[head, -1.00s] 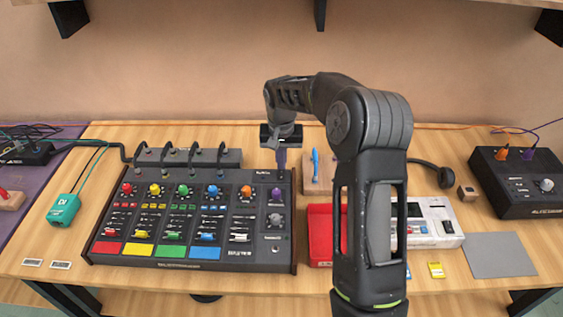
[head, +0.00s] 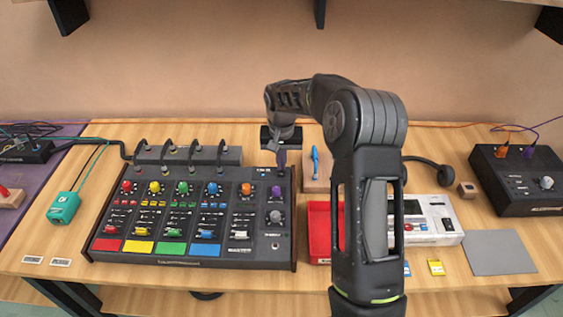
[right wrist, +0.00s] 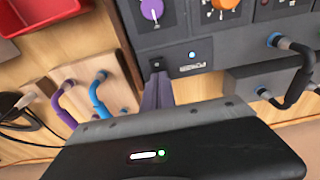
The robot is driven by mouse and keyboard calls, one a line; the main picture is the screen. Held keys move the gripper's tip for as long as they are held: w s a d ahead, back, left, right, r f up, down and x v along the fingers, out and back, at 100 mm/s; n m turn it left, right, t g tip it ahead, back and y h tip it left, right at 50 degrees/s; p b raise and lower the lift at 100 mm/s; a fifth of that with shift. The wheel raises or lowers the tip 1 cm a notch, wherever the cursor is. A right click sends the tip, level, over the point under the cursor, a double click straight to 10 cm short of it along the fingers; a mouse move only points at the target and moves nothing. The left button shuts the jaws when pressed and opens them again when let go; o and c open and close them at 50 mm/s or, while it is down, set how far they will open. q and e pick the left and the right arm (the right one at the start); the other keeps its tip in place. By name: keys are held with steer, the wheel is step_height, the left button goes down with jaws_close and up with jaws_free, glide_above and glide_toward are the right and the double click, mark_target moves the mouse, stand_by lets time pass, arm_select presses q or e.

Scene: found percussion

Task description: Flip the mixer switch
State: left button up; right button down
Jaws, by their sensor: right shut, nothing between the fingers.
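The mixer (head: 174,250) is a dark console with coloured knobs, faders and pads, on the bench left of centre. Its small black switch (right wrist: 157,63) shows in the right wrist view near the mixer's back right corner, beside a lit bluish-white lamp (right wrist: 192,55). My right gripper (head: 281,162) is shut and empty, pointing down over that corner. In the right wrist view its fingertips (right wrist: 157,80) are right at the switch; I cannot tell whether they touch it. In the head view the gripper hides the switch. My left gripper is not in view.
A red tray (head: 319,240) and a white device (head: 440,228) stand right of the mixer, partly behind my arm. A wooden block with a blue handle (head: 315,163) is close beside the gripper. Grey boxes with cables (head: 225,156) stand behind the mixer.

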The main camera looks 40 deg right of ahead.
mark_target(281, 174)
steer(key=shift+s+a+f, duration=0.35)
steer(key=shift+s+f, duration=0.05)
steer(key=shift+s, duration=0.05)
steer(key=shift+s+a+r, duration=0.1)
steer(key=shift+s+a, duration=0.1)
steer(key=shift+s, duration=0.1)
steer(key=shift+r, duration=0.1)
step_height(281, 174, up, 4)
steer(key=p, duration=0.2)
steer(key=shift+r+p, duration=0.25)
steer(key=shift+p, duration=0.1)
step_height(281, 174, up, 10)
steer(key=s+b, duration=0.1)
steer(key=b, duration=0.1)
steer(key=shift+a+f, duration=0.2)
steer(key=shift+a, duration=0.25)
steer(key=shift+r, duration=0.1)
